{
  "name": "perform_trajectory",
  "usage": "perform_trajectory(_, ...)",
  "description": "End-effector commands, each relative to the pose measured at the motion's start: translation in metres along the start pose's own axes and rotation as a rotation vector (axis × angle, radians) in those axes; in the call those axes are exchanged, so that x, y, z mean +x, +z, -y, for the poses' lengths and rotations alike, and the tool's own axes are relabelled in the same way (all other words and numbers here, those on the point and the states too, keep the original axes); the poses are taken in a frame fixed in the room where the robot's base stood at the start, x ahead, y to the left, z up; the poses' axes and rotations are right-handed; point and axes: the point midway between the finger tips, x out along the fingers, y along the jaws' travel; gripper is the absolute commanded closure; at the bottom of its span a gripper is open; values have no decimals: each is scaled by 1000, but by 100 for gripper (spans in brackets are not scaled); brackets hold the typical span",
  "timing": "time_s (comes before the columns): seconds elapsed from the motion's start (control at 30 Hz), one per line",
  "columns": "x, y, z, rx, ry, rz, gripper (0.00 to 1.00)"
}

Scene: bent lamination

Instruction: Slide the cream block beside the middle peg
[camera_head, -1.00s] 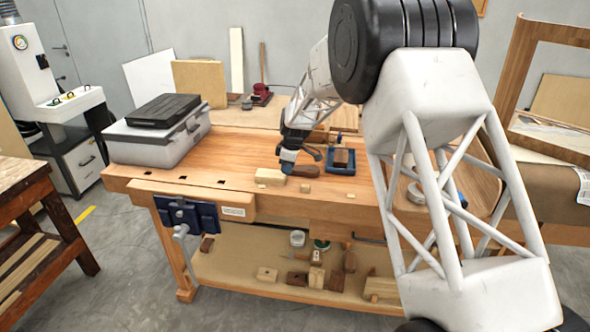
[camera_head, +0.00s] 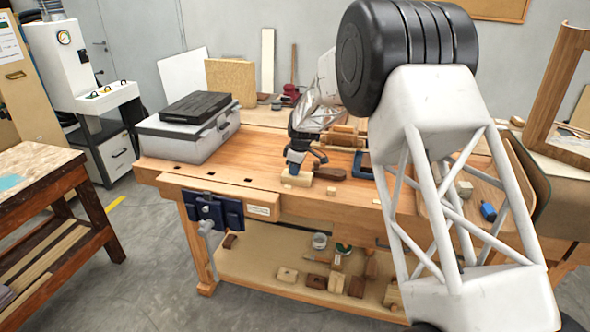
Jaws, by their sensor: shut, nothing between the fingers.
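The cream block (camera_head: 299,179) lies on the wooden workbench, partly covered by my gripper. My gripper (camera_head: 293,170) is shut and empty, with its tips low at the block's left part. Whether they touch it I cannot tell. Small pale wooden pieces that may be the pegs stand near the front of the bench: one (camera_head: 287,187) just in front of the block, one (camera_head: 331,190) to its right, and one (camera_head: 376,201) farther right. Which is the middle peg is too small to tell surely.
A dark brown piece (camera_head: 331,174) lies close to the right of the cream block. A blue tray (camera_head: 362,165) sits beyond it, partly hidden by my arm. A grey case (camera_head: 185,138) stands on the bench's left. The bench top between case and block is clear.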

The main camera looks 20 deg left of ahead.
Motion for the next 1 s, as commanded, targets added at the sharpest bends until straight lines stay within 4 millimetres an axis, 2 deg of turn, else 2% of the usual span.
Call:
perform_trajectory(0.03, 10, 3, 3, 2, -11, 5, 100)
perform_trajectory(0.27, 12, 12, 4, 4, -15, 8, 100)
perform_trajectory(0.37, 11, 27, 4, 6, -17, 9, 100)
perform_trajectory(0.8, -3, 117, 5, 7, -21, 10, 100)
perform_trajectory(1.0, -6, 142, 5, 6, -22, 10, 100)
